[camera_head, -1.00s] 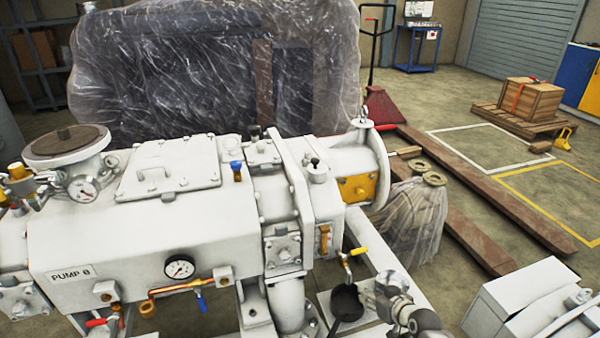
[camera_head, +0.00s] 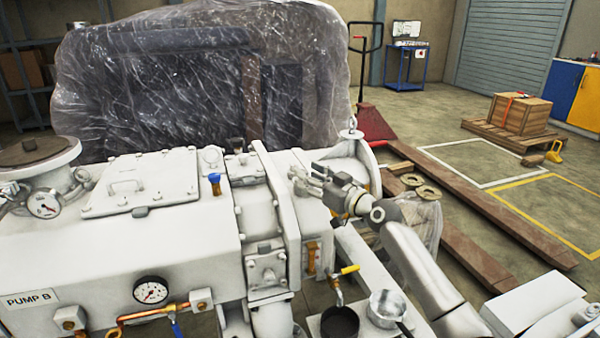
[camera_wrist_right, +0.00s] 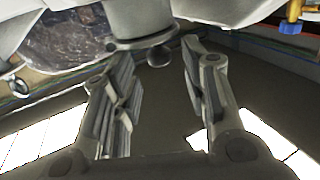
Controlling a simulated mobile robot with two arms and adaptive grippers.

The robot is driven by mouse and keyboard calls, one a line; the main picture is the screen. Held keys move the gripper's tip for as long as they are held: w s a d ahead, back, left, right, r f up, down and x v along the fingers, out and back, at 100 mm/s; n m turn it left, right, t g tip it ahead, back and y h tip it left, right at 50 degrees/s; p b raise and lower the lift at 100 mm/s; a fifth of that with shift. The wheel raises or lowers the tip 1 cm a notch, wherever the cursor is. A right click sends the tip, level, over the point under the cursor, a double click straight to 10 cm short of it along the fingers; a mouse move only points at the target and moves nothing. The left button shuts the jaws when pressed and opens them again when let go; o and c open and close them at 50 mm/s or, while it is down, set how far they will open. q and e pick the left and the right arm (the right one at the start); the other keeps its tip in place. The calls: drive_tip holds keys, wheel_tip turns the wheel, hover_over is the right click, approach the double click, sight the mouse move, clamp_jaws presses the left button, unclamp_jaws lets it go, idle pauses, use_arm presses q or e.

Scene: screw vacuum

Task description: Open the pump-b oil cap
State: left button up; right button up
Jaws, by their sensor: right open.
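Pump B (camera_head: 130,255) is a large white machine with a "PUMP B" label at the lower left. My right gripper (camera_head: 303,181) is open beside the pump's right end section, fingers pointing left. In the right wrist view the gripper (camera_wrist_right: 150,56) has its fingers apart, with a small dark round knob (camera_wrist_right: 158,56) ahead between them, seemingly not gripped. I cannot tell for sure whether this knob is the oil cap. The black-topped fitting seen earlier on that section is now hidden behind the gripper. My left gripper is out of view.
A dark cup (camera_head: 340,322) and a metal pan (camera_head: 386,308) stand below the yellow-handled valve (camera_head: 349,269). A plastic-wrapped bulk (camera_head: 190,80) stands behind.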

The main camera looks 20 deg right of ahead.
drive_tip(key=shift+x, duration=2.05)
clamp_jaws()
